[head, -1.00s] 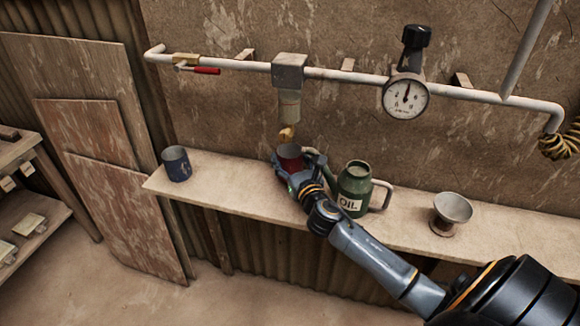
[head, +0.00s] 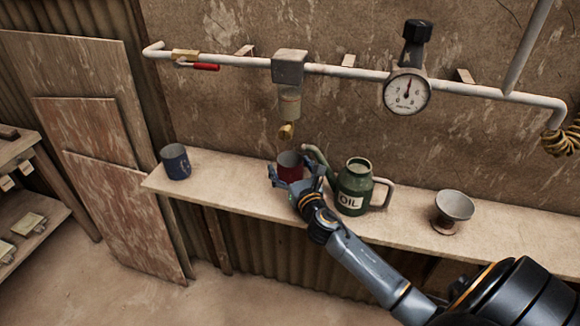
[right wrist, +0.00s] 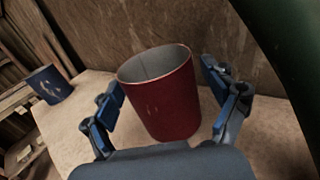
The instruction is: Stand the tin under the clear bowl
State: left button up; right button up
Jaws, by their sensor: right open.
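The red tin (head: 290,167) stands open-topped on the shelf, directly below the clear bowl (head: 289,104) with its brass drain (head: 287,131). A gap shows between drain and rim. In the right wrist view the tin (right wrist: 165,100) is empty inside as far as I can see. My right gripper (head: 295,174) is open, with one finger on each side of the tin; gaps show between fingers and tin in the wrist view. The gripper hides the tin's lower front in the head view. My left gripper is not in view.
A green oil can (head: 354,186) stands close right of the tin, its spout near the rim. A blue tin (head: 176,162) is at the shelf's left end, a grey funnel-like cup (head: 453,208) at right. A pipe with a gauge (head: 407,92) runs above the shelf (head: 230,180).

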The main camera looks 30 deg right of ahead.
jog(key=shift+r, duration=0.15)
jog(key=b+v, duration=0.1)
jog(key=v, duration=1)
jog(key=shift+a, duration=0.1)
jog(key=shift+s+a, duration=0.1)
jog(key=shift+s, duration=0.4)
